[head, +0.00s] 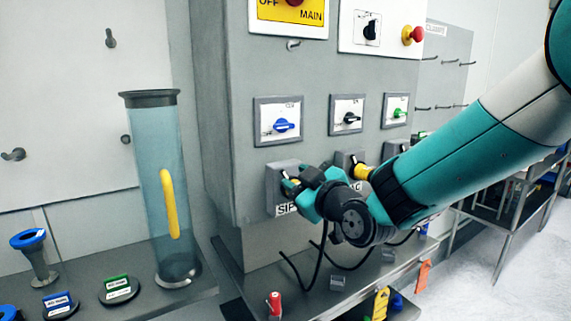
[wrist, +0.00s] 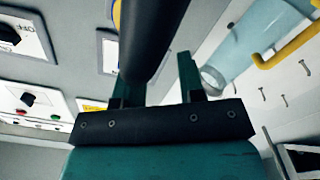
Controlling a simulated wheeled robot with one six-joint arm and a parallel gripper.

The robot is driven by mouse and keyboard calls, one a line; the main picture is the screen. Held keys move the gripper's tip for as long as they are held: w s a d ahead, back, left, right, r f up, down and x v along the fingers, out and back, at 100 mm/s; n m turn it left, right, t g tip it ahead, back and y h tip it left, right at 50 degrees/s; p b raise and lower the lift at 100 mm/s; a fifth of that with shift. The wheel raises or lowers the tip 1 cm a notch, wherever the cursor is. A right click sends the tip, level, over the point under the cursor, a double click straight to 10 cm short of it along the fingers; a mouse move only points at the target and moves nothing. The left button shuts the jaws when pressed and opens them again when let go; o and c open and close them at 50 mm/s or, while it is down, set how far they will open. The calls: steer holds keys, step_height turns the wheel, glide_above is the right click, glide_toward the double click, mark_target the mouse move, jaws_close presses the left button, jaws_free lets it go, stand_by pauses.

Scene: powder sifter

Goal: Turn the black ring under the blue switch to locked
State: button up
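The blue switch (head: 283,126) is on a white plate on the grey cabinet in the head view. Below it a grey socket box (head: 272,192) bears a partly covered label. My gripper (head: 298,192) is at the front of this box, its teal fingers around the plug area. The black ring there is mostly hidden by the fingers, and its setting cannot be read. In the wrist view my fingers (wrist: 158,88) are apart, and a dark cylindrical body (wrist: 155,35) crosses in front of the left one. Whether they touch the ring is not clear.
A neighbouring socket has a yellow plug (head: 362,172). Black cables (head: 318,262) hang below the boxes to a shelf with small coloured items. A clear cylinder with a yellow handle (head: 168,205) stands at left. A red knob (head: 412,34) sticks out above.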

mark_target(283, 171)
steer(key=p+x, duration=0.1)
steer(key=x, duration=0.4)
jaws_close()
